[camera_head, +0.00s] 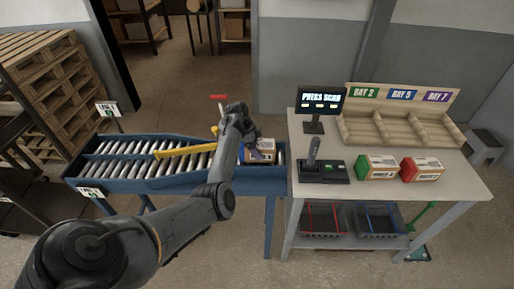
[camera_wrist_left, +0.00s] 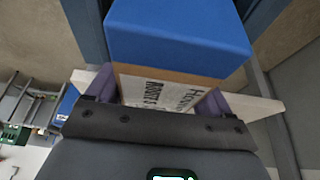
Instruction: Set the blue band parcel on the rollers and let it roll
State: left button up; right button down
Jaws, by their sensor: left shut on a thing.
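The blue band parcel (camera_head: 264,153) is at the right end of the roller conveyor, next to the table. It is a brown box with a white label and a blue band, partly hidden by my gripper. My left gripper (camera_head: 254,155) is shut on it from above. In the left wrist view, the parcel (camera_wrist_left: 178,38) shows its broad blue face and printed label between the two purple fingers. The rollers (camera_head: 135,165) run left between blue side rails. I cannot tell whether the parcel's underside touches the rollers. My right gripper is not in view.
A yellow bar (camera_head: 185,150) crosses above the rollers, left of the parcel. The table (camera_head: 440,185) holds a screen (camera_head: 320,99), a scanner stand (camera_head: 322,172), a green-ended parcel (camera_head: 377,167), a red-ended parcel (camera_head: 421,169) and an empty bay rack (camera_head: 400,130). The rollers' left part is clear.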

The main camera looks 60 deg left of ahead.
pick_arm(q)
jog(key=o, duration=1.2)
